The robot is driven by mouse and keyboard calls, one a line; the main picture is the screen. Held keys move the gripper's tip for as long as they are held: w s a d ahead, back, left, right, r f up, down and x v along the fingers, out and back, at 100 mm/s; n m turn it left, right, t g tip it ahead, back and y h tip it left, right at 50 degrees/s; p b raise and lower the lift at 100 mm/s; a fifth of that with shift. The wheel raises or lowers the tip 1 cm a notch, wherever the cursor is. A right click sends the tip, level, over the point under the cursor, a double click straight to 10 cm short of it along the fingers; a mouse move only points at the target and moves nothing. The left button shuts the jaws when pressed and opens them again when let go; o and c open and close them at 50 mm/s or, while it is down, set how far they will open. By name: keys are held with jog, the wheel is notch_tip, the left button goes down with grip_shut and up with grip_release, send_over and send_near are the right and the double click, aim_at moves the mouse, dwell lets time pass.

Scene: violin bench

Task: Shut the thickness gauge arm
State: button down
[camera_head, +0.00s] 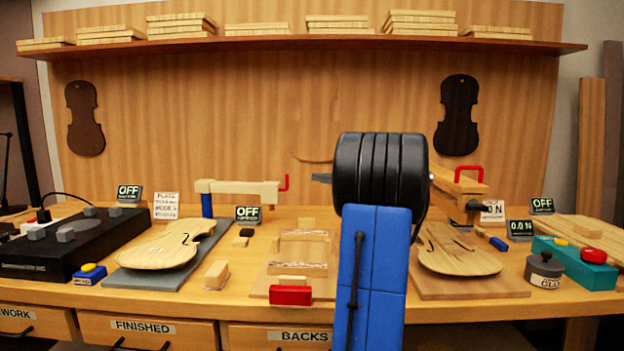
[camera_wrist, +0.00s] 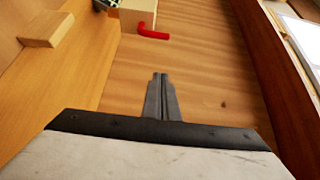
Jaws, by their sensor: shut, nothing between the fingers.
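A beige arm (camera_head: 240,188) with a red hooked handle (camera_head: 285,183) runs across a blue post (camera_head: 207,203) at centre left; I take it as the thickness gauge arm. It looks roughly level, and I cannot tell how far it stands open. A small display (camera_head: 248,213) reading OFF is below it. My gripper (camera_head: 320,178) is shut and empty, pointing left, to the right of the red handle and apart from it in the picture. In the wrist view, the beige end block (camera_wrist: 134,14) and red handle (camera_wrist: 153,32) show ahead of my closed fingertips (camera_wrist: 161,78).
A violin plate (camera_head: 160,246) lies on a grey board (camera_head: 130,281) at left. A wooden jig (camera_head: 304,250) with a red block (camera_head: 290,295) sits mid-bench. Another red-handled device (camera_head: 460,180) stands right, partly behind my arm. A shelf (camera_head: 300,43) spans the back wall.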

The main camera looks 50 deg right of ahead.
jog(key=w+a, duration=0.1)
jog(key=w, duration=0.8)
jog(key=shift+s+a, duration=0.25)
jog(key=shift+a, duration=0.35)
jog(key=shift+s+a, duration=0.25)
jog(key=shift+a, duration=0.4)
jog(key=shift+s+a, duration=0.25)
jog(key=shift+a, duration=0.35)
